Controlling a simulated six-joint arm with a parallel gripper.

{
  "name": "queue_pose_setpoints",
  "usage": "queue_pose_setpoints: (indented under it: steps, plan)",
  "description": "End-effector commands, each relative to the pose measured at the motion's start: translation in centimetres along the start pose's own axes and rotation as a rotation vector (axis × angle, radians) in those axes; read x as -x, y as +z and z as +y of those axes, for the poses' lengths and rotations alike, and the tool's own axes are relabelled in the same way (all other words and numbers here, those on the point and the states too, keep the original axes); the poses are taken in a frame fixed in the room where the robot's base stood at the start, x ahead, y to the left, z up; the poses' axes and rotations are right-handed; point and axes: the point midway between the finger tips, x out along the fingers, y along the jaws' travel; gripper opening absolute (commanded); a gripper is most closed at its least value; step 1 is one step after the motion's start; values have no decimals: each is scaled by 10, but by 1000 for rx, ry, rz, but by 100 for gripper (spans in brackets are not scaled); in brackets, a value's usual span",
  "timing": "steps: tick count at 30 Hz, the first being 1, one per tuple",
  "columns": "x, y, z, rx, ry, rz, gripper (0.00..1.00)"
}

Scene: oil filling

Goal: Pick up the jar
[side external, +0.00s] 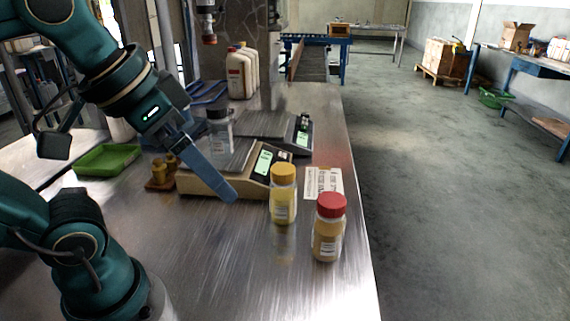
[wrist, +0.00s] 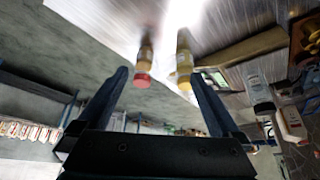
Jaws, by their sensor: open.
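Three lidded jars show. The yellow-lid jar (side external: 283,198) and the red-lid jar (side external: 328,236) stand upright on the metal table near its right edge, a little apart. A clear jar with a black lid (side external: 219,135) appears at the scales, partly behind my gripper. My gripper (side external: 226,186) is open and empty, left of the yellow-lid and red-lid jars; one long blue finger shows clearly, the other is mostly hidden. In the wrist view, the red-lid jar (wrist: 144,63) and the yellow-lid jar (wrist: 184,62) appear between the spread fingers (wrist: 162,82), beyond them.
A beige scale (side external: 225,185) sits beside my gripper, with another scale (side external: 262,125) behind it. A green tray (side external: 107,160) lies at left, near small brass-coloured weights (side external: 162,172). White jugs (side external: 241,72) stand at the back. A paper label (side external: 323,181) lies behind the red-lid jar. The front table is clear.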

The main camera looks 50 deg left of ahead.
Motion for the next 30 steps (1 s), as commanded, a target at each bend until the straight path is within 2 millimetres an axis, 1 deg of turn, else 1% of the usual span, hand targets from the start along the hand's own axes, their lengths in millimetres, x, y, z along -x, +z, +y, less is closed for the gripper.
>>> queue_pose_setpoints:
  steps: [3, 10, 11, 12, 17, 20, 22, 23, 26, 27, 29, 30]
  plan:
    - [17, -10, 0, 0, 0, 2, 100]
    - [42, -23, 0, 0, 0, 1, 100]
    - [41, -27, 1, 1, 6, 5, 100]
    - [36, -34, 2, 3, 18, 23, 100]
    - [21, -66, 5, 11, 61, 108, 100]
    - [12, -89, 2, 29, 78, 172, 100]
    - [6, -106, -3, 50, 84, 225, 100]
    - [3, -114, -7, 61, 84, 249, 100]
    - [-9, -144, -27, 118, 63, 346, 100]
    - [-14, -157, -41, 150, 43, 391, 100]
    - [-20, -173, -66, 204, -5, 460, 100]
    - [-24, -182, -86, 241, -47, 501, 100]
